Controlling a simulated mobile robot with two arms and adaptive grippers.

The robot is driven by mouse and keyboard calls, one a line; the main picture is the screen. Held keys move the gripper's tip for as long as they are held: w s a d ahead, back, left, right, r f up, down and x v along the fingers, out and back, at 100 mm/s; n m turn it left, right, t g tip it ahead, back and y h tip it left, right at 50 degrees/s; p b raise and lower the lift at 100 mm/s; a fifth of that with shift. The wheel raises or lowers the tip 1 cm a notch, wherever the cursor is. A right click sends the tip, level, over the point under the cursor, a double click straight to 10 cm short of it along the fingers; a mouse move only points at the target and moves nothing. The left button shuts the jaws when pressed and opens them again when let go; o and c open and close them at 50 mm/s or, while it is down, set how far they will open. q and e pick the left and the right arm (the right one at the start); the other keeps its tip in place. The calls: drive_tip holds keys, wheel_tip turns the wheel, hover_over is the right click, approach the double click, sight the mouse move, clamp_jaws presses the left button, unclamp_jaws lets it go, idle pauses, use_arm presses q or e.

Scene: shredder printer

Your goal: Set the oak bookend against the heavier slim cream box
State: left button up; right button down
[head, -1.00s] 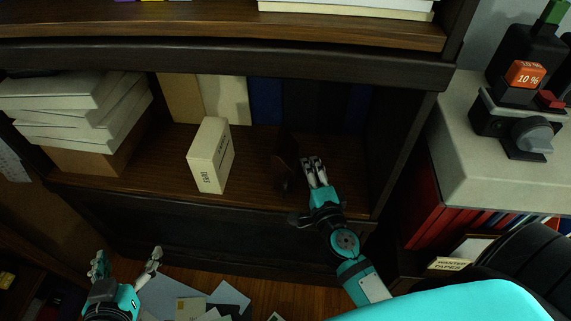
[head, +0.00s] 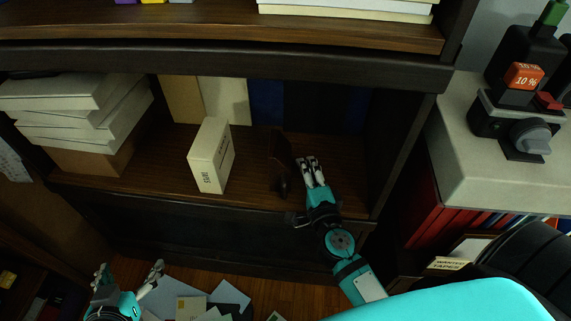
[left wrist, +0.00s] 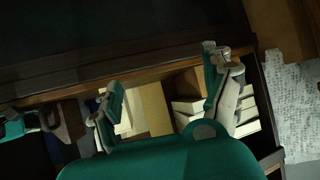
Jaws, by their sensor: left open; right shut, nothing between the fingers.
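A slim cream box (head: 211,157) with small dark lettering stands upright on the middle shelf in the head view. A dark brown upright piece (head: 281,165), probably the oak bookend, stands to its right with a clear gap between them. My right gripper (head: 312,168) is shut and empty at the bookend's right side, very close to it; I cannot tell whether they touch. My left gripper (head: 129,270) is open and empty, low in front of the shelf. Its open fingers (left wrist: 168,85) also show in the left wrist view.
White boxes (head: 75,110) are stacked at the shelf's left end. Tan (head: 180,100) and cream (head: 226,98) upright boxes stand at the back. The upper shelf edge (head: 220,62) overhangs. Papers (head: 205,300) lie on the floor.

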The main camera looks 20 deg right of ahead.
drive_tip(key=shift+s+a, duration=0.1)
drive_tip(key=shift+s, duration=0.05)
drive_tip(key=shift+s+a+f, duration=0.1)
drive_tip(key=shift+s+a, duration=0.1)
drive_tip(key=shift+s, duration=0.15)
drive_tip(key=shift+s+a, duration=0.2)
drive_tip(key=shift+s, duration=0.15)
use_arm(q)
drive_tip(key=shift+w+d+r+t, duration=0.3)
drive_tip(key=shift+w+r+t, duration=0.1)
drive_tip(key=shift+r+t, duration=0.15)
use_arm(e)
drive_tip(key=shift+a, duration=0.1)
drive_tip(key=shift+w+a, duration=0.35)
drive_tip(key=shift+a, duration=0.05)
use_arm(q)
drive_tip(key=shift+s+a+f+g, duration=0.2)
drive_tip(key=shift+a+f+g, duration=0.05)
drive_tip(key=shift+f+g, duration=0.1)
use_arm(e)
drive_tip(key=shift+s+d, duration=0.1)
drive_tip(key=shift+d, duration=0.1)
